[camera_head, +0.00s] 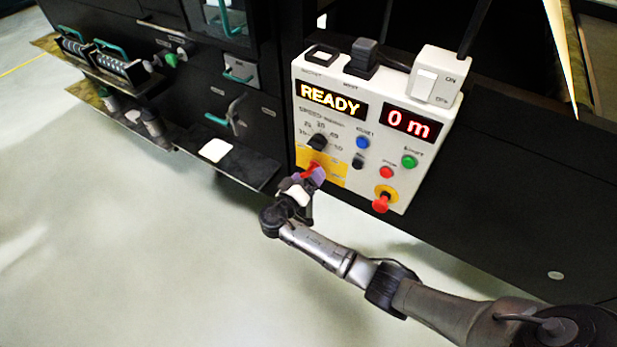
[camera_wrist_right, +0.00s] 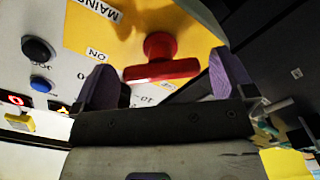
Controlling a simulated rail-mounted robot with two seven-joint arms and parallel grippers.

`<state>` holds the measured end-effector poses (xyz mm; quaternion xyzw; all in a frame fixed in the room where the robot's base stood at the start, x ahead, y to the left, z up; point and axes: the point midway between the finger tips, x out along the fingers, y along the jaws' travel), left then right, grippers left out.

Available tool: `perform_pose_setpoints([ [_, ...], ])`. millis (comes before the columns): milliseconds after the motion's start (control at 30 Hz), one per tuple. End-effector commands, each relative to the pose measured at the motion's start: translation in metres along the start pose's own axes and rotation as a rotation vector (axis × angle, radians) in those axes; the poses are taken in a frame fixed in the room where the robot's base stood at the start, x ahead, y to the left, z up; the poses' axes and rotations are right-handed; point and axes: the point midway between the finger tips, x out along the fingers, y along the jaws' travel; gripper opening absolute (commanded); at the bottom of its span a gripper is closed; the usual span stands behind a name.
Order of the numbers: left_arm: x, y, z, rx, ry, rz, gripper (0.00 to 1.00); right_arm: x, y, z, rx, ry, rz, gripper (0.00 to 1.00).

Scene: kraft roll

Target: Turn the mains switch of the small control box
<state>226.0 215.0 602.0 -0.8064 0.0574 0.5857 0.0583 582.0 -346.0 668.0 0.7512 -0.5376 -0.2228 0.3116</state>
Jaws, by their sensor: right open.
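The small control box (camera_head: 376,128) is a white panel on the front of the dark machine, with displays reading READY and 0 m. Its red mains switch (camera_head: 311,169) sits on a yellow plate at the lower left, partly hidden by my right gripper (camera_head: 304,183). In the right wrist view the red switch (camera_wrist_right: 162,62) has a round hub and a bar handle lying nearly level, with MAINS and ON printed near it. My right gripper (camera_wrist_right: 165,82) is open, its purple fingertips on either side of the bar with gaps visible. My left gripper is not in view.
A black knob (camera_head: 318,142) is just above the mains switch. Blue, red and green buttons and a red emergency stop (camera_head: 381,203) are to the right. Open floor lies left and below.

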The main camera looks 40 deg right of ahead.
Motion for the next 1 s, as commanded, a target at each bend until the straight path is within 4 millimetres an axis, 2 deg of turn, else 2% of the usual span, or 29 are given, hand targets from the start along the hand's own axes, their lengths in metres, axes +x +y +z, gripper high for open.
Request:
perform_pose_setpoints([
  [167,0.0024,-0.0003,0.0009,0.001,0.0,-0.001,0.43,0.0081,-0.0001,0.0003,0.0,0.0,0.0,1.0],
  [467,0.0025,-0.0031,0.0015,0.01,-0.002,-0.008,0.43,0.0091,0.0002,0.0,0.0,0.0,-0.001,1.0],
  [900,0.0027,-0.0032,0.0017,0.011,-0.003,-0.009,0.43,0.0088,0.0001,0.0001,0.0,0.0,-0.001,0.59],
  [1000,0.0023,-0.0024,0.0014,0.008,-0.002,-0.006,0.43,0.0087,0.0002,0.0,-0.002,0.0,-0.001,0.57],
])
